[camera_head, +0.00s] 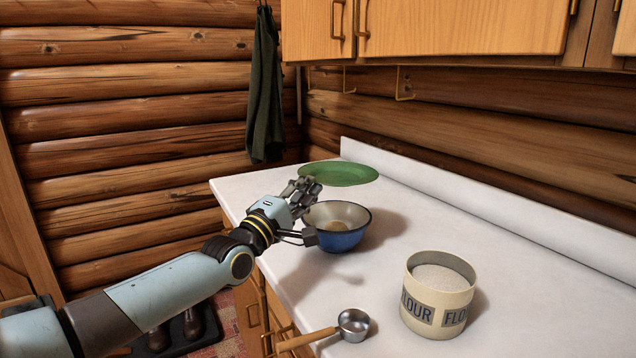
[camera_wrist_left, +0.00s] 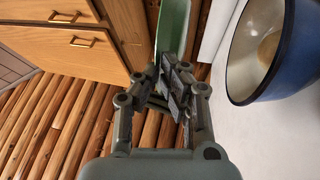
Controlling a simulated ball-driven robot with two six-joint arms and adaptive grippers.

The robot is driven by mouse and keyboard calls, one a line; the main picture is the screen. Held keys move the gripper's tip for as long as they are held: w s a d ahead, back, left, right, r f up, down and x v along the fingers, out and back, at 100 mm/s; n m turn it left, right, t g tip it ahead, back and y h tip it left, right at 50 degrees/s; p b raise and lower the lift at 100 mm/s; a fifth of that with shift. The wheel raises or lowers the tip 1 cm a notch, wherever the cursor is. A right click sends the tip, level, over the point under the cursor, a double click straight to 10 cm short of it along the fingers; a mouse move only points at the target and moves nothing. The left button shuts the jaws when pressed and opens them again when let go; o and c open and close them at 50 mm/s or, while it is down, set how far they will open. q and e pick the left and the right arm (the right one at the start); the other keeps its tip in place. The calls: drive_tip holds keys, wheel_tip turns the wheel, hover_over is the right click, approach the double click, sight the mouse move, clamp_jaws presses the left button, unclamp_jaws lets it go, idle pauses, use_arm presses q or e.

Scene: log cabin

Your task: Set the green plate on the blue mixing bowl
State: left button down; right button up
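The green plate (camera_head: 340,174) is roughly level at the far end of the counter, behind the bowl, and looks raised off the surface. My left gripper (camera_head: 306,188) has its fingertips at the plate's near rim. In the left wrist view the plate (camera_wrist_left: 174,32) shows nearly edge-on between the fingers (camera_wrist_left: 170,82), which look closed on it. The blue mixing bowl (camera_head: 340,239) stands upright on the counter, just right of and below the gripper. Its pale inside shows in the left wrist view, with its blue wall (camera_wrist_left: 297,60) at the right. My right gripper is out of view.
A flour canister (camera_head: 437,302) and a metal measuring cup (camera_head: 353,322) with a wooden handle stand nearer on the white counter (camera_head: 520,262). Wooden cabinets (camera_head: 450,28) hang above, with a backsplash along the wall. A dark cloth (camera_head: 265,95) hangs at the back.

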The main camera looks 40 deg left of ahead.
use_arm(q)
drive_tip(key=f+b, duration=0.7)
drive_tip(key=f, duration=0.1)
drive_tip(key=shift+s, duration=0.2)
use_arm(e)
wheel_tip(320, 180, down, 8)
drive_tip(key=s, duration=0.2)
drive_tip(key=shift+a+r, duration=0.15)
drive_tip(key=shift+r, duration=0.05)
use_arm(q)
drive_tip(key=c, duration=1.4)
unclamp_jaws()
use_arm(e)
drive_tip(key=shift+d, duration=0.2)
use_arm(q)
drive_tip(key=shift+s+f, duration=0.1)
drive_tip(key=shift+f, duration=0.05)
